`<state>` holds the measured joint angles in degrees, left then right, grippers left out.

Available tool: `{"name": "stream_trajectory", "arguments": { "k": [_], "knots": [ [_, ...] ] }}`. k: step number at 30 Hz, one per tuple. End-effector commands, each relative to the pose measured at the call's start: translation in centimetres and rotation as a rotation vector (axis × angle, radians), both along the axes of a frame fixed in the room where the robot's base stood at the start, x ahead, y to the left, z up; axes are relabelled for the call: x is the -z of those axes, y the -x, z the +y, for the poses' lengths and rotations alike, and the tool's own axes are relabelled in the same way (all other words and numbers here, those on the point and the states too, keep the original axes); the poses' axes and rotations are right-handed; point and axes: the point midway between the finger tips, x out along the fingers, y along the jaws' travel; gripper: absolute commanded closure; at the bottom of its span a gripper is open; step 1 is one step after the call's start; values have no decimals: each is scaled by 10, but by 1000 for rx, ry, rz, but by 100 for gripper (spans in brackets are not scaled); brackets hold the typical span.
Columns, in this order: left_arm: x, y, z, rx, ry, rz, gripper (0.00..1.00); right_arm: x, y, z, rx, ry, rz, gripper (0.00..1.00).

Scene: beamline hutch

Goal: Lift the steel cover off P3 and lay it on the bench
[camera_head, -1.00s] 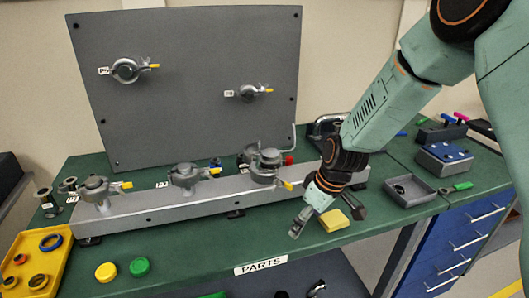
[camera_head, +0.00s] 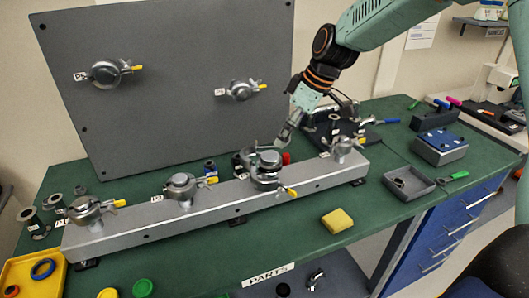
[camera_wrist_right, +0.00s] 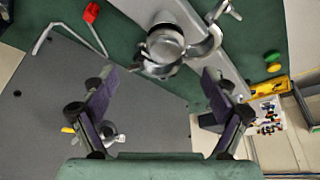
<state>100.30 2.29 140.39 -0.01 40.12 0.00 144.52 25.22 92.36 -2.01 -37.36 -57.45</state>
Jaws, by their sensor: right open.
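The third port on the grey rail, taken as P3 from its place after P2, carries a round steel cover (camera_head: 266,158) with a clamp (camera_head: 288,191) around it or just below it. Its own label is hard to read. In the right wrist view, the cover (camera_wrist_right: 165,44) is at the top middle, with a curved clamp arm (camera_wrist_right: 207,44) swung out beside it. My right gripper (camera_head: 284,137) is above and just behind P3, pointing down. It also shows in the right wrist view (camera_wrist_right: 160,100), with fingers wide apart and nothing between them. My left gripper is not in view.
The rail (camera_head: 215,208) bears further clamped ports on both sides. A grey panel (camera_head: 170,120) stands behind. A red-tipped bent rod (camera_wrist_right: 91,12) is close to P3. A yellow sponge (camera_head: 337,220) and grey tray (camera_head: 408,183) lie to the right.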

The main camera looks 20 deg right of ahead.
Motion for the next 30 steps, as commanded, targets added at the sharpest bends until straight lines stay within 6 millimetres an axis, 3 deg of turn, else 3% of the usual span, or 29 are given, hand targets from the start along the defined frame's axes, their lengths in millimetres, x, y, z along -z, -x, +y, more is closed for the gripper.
{"name": "stream_trajectory", "arguments": {
  "k": [5,21,30],
  "knots": [
    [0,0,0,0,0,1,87,6,1,1,-6,0,1,13],
    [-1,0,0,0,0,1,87,65,-14,27,-5,1,0,13],
    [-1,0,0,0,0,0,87,68,-18,29,-4,0,-1,13]
  ]
}}
